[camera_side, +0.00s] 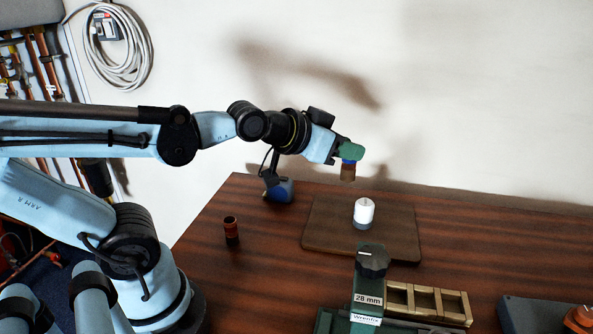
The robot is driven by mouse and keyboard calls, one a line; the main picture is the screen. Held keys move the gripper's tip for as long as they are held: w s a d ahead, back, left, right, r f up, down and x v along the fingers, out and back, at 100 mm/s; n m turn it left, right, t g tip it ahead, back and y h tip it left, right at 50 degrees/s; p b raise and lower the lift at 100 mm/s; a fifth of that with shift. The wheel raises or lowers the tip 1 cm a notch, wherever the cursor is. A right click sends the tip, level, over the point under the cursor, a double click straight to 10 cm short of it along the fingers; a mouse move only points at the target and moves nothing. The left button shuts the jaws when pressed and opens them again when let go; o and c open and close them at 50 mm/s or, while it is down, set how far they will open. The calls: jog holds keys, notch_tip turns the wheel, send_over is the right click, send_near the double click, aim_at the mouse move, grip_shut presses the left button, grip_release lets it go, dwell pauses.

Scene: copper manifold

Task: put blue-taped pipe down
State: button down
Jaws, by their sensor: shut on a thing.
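The blue-taped pipe (348,172) is a short copper piece with a blue band near its top. It hangs upright below my gripper (349,152), whose green fingers are shut on its upper end. The pipe is in the air; in this view it appears above and behind the brown mat (318,238) on the table. Its exact height over the table cannot be told from this one view.
A white cylinder (363,212) stands on the mat. A blue object (279,190) sits behind. A green 28 mm fixture (367,290), wooden compartment tray (428,304) and grey box (535,315) are in front.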

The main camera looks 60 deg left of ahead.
aim_at(342, 174)
jog(key=s+f, duration=0.1)
jog(key=f, duration=0.1)
jog(key=s+f, duration=0.2)
jog(key=shift+s, duration=0.15)
